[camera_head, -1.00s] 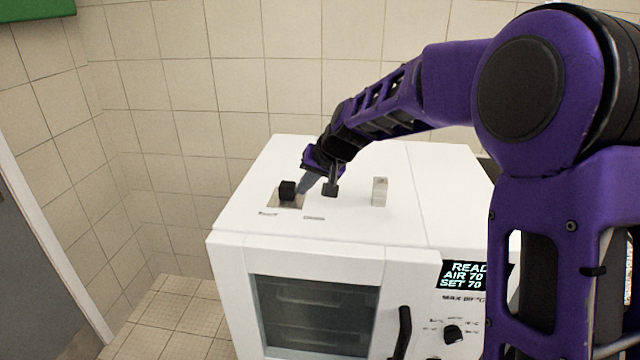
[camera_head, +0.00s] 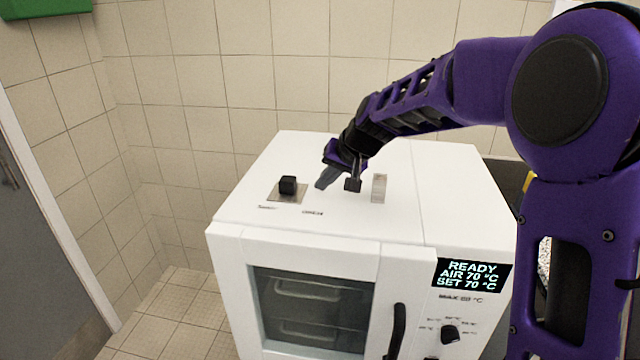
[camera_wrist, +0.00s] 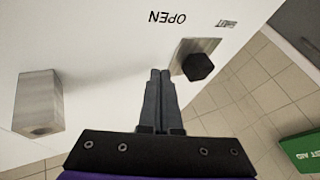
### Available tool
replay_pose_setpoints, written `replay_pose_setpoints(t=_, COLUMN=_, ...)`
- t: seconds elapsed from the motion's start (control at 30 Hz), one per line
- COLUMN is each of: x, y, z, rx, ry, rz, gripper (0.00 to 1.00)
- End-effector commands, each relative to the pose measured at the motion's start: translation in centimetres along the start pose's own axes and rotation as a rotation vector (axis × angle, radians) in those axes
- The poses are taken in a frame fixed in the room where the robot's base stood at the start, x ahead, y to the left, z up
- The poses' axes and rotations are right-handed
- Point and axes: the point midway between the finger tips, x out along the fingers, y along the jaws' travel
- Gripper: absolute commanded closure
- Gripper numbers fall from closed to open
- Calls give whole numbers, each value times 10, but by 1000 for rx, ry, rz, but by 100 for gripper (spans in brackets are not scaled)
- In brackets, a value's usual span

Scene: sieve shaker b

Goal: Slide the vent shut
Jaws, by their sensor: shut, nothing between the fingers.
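The vent has a black square knob (camera_head: 287,185) on a small metal plate (camera_head: 290,198), on top of the white oven-like cabinet. In the wrist view my gripper's fingers (camera_wrist: 160,75) are together and empty, just beside the plate.
A metal block (camera_head: 379,188) stands on the cabinet top (camera_head: 250,215) to the right of my gripper. The cabinet has a windowed door, a black handle (camera_head: 397,330) and a display (camera_head: 470,274) reading READY, AIR 70 °C, SET 70 °C. The front of the top is clear.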

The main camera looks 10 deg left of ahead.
Motion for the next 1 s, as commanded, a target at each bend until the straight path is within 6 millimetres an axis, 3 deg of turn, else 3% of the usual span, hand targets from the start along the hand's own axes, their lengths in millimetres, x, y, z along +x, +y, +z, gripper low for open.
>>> replay_pose_setpoints(t=0.03, x=-19, y=0, z=-3, rx=-1, ry=12, rz=2, gripper=100)
replay_pose_setpoints(t=0.2, x=-57, y=0, z=-3, rx=0, ry=10, rz=2, gripper=100)
replay_pose_setpoints(t=0.4, x=-84, y=0, z=-2, rx=1, ry=7, rz=1, gripper=100)
replay_pose_setpoints(t=0.87, x=-92, y=0, z=-1, rx=0, ry=6, rz=1, gripper=100)
replay_pose_setpoints(t=1.0, x=-98, y=7, z=-17, rx=-15, ry=60, rz=35, gripper=100)
